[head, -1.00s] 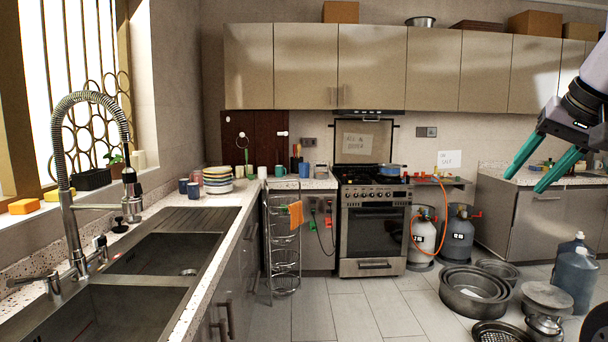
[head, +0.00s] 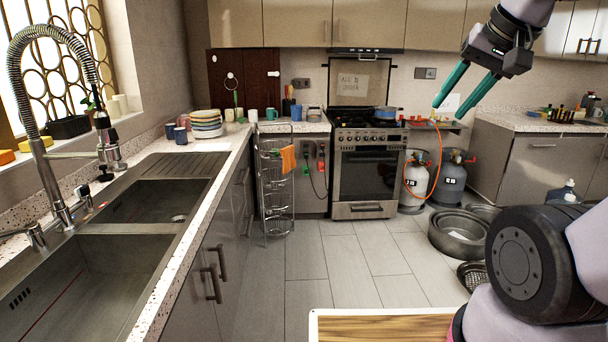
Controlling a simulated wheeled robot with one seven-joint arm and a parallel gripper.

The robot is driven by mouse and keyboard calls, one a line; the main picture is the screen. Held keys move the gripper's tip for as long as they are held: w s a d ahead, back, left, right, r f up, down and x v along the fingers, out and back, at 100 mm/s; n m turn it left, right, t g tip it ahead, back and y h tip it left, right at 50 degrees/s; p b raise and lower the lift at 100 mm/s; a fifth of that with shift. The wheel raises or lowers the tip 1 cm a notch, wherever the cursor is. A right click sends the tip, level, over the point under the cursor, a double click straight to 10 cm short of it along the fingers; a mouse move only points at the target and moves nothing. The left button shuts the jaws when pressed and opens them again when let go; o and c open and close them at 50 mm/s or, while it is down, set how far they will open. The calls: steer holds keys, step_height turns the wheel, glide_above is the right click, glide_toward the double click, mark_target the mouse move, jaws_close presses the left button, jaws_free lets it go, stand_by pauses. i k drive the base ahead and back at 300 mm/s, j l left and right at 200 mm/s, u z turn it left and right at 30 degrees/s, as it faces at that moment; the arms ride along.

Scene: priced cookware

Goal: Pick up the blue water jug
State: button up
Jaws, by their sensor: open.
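A blue water jug (head: 566,193) stands on the floor at the right in the head view. Only its upper part shows, since my arm covers the rest. My gripper (head: 449,110) is raised at the upper right, with two teal fingers spread apart and pointing down to the left. Nothing is between the fingers. The gripper is well apart from the jug, up and to the left of it in the picture.
Large metal pots (head: 458,232) and a perforated pan (head: 472,274) lie on the floor left of the jug. Gas cylinders (head: 449,182) stand behind them beside the oven (head: 365,175). A sink counter (head: 190,262) runs along the left. The middle floor is clear.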

mark_target(297, 114)
steer(key=i, duration=4.15)
steer(key=i+j+z, duration=0.15)
steer(key=i+z, duration=0.15)
steer(key=i, duration=0.5)
